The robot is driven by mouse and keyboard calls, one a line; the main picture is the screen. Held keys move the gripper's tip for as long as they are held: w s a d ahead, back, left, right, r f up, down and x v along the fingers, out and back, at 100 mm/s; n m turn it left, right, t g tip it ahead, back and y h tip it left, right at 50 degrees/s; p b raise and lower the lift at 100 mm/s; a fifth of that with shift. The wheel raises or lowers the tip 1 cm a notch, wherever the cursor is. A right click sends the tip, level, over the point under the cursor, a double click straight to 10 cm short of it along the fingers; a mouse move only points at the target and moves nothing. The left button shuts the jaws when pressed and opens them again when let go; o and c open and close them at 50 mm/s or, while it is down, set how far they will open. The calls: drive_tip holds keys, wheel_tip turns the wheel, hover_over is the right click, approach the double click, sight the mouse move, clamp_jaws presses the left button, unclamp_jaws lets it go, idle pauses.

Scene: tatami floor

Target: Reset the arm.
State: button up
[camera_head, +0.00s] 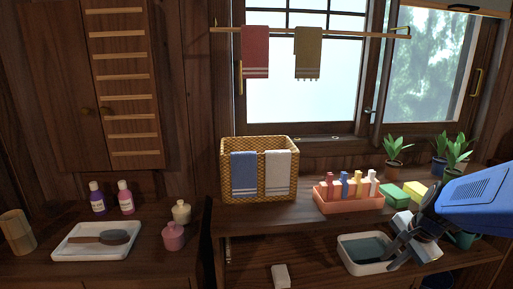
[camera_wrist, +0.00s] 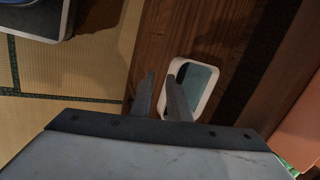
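My gripper (camera_head: 394,256) is at the lower right in the head view, below the blue arm housing (camera_head: 478,203). It is over the right side of a white basin (camera_head: 343,248) with a dark teal inside. In the wrist view my gripper (camera_wrist: 160,76) shows two grey fingers with a gap between them and nothing held. The basin (camera_wrist: 211,96) shows just beyond and to the right of the fingertips. I cannot tell how high the fingers are above it.
A coral tray (camera_head: 350,208) of bottles, green and yellow blocks (camera_head: 404,194) and potted plants (camera_head: 393,148) stand on the counter near the arm. A wicker basket (camera_head: 258,197) with two towels is left. A white block (camera_head: 281,275) lies on the lower shelf.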

drive_tip(key=s+a+r+n, duration=0.3)
drive_tip(key=s+a+n, duration=0.3)
drive_tip(key=s+n, duration=0.1)
drive_tip(key=s+a+r+n+t+h, duration=0.1)
drive_tip(key=s+a+r+n, duration=0.2)
drive_tip(key=s+a+n, duration=0.3)
drive_tip(key=shift+s+r+n, duration=0.35)
drive_tip(key=shift+s+n, duration=0.85)
